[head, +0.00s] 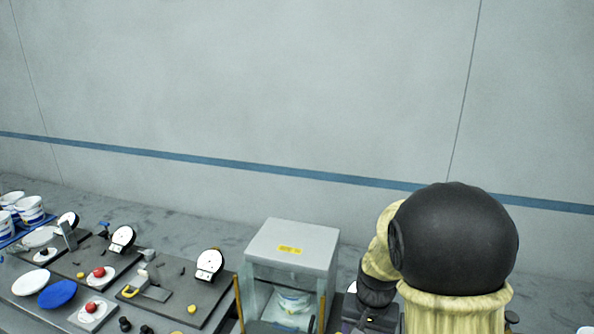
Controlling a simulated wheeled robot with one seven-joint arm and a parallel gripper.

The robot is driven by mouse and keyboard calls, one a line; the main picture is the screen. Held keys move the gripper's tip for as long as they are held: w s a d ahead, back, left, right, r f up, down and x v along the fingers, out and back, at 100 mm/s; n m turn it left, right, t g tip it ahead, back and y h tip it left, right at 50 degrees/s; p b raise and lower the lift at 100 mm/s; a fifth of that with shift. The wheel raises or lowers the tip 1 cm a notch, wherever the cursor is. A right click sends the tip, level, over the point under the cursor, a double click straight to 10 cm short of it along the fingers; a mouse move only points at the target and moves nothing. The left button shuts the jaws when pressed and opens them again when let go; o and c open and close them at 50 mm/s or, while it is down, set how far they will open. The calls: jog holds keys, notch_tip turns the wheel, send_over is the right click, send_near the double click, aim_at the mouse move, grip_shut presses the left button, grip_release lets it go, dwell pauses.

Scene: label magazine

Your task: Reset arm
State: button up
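My arm shows at the lower right of the head view, with a large black rounded joint and pale yellow links. It is bent, and a further part of it reaches down behind the joint, to the right of a clear-walled box. My gripper is not visible in this view, so its fingers and anything in them cannot be seen.
A clear-walled box (292,240) with a grey lid and yellow label stands left of my arm.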

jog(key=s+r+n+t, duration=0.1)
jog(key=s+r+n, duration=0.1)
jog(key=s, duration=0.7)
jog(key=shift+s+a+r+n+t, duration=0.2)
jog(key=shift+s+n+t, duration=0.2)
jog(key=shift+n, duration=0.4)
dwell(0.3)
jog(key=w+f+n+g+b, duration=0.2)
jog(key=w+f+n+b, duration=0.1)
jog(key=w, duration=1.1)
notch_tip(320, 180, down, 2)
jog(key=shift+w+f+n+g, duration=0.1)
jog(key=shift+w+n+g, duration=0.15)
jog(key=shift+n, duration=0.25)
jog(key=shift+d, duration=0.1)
